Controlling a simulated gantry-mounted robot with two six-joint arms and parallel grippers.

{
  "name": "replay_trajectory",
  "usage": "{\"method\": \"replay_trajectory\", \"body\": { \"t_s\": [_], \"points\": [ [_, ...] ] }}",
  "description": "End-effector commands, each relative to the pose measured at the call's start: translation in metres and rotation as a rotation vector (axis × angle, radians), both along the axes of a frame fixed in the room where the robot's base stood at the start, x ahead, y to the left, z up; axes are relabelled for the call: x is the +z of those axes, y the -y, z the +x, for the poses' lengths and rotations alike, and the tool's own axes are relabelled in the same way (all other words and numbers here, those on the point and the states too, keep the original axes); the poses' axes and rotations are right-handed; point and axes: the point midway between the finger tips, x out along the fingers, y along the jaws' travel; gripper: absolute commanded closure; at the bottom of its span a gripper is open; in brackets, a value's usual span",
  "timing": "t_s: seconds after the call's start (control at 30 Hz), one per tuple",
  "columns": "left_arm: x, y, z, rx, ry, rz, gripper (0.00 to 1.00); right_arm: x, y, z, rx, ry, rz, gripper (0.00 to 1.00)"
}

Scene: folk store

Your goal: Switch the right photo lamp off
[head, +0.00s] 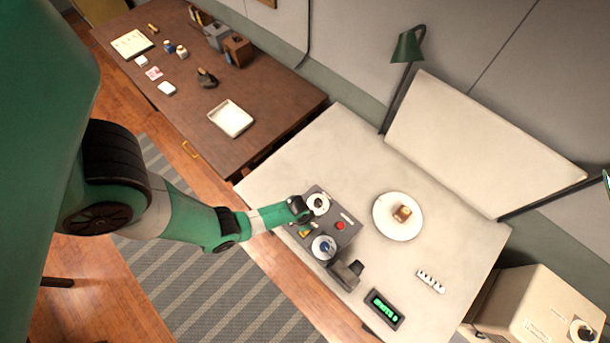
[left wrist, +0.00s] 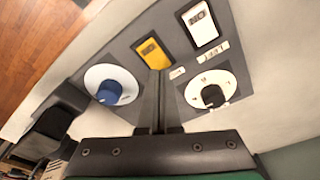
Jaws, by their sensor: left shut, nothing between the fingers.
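The dark control box (head: 348,236) lies on the pale table's near side. In the left wrist view it shows a yellow rocker switch (left wrist: 153,52), a white rocker switch (left wrist: 200,24) by a "LEFT" label, a blue-knobbed dial (left wrist: 110,87) and a black-knobbed dial (left wrist: 213,96). A small label by the yellow switch is unreadable. My left gripper (left wrist: 157,77) is shut and empty, its fingertips close to the yellow switch; contact cannot be told. The right photo lamp (head: 606,181) is cut off at the right edge. The left lamp (head: 408,48) is green. My right gripper is out of view.
A white plate (head: 387,226) with a small brown item stands on the pale table beyond the box. A green-lettered display (head: 384,309) and a dark block (head: 346,274) are near the front edge. A brown desk (head: 270,100) with a white tray stands to the left.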

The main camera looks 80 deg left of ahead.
Motion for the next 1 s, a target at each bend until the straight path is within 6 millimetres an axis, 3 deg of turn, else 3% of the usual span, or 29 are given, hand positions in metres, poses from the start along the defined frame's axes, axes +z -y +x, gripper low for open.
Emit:
{"method": "replay_trajectory", "body": {
  "t_s": [1.0],
  "points": [
    [-0.0074, 0.0000, 0.0001, 0.000, 0.000, 0.000, 1.00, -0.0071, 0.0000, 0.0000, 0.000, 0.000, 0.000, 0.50]
  ]
}}
